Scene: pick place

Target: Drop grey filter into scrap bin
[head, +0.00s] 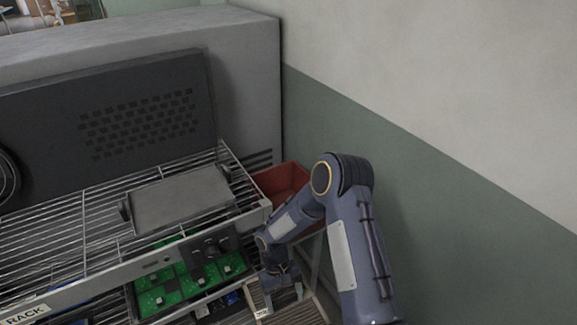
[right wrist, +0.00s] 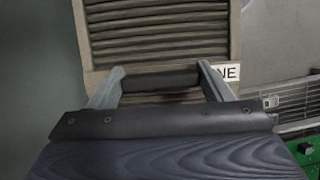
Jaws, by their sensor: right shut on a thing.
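My right gripper (right wrist: 160,80) is shut on a dark grey, bar-like thing (right wrist: 160,78), which I take to be the grey filter; it spans between the two fingers in the right wrist view. In the head view my right gripper (head: 281,290) points down at the lower right of the rack, and what it holds is too small to make out there. A red open bin (head: 283,180) stands behind my right arm, partly hidden by it; no label shows on it, so I cannot tell if it is the scrap bin. My left gripper is not in view.
A slatted surface in a tan frame (right wrist: 160,22) lies beyond the fingers, with a white label ending in "NE" (right wrist: 228,72). A wire rack (head: 60,228) holds a grey flat box (head: 180,198) on top, with green circuit boards (head: 200,280) below. A wall (head: 450,220) is at right.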

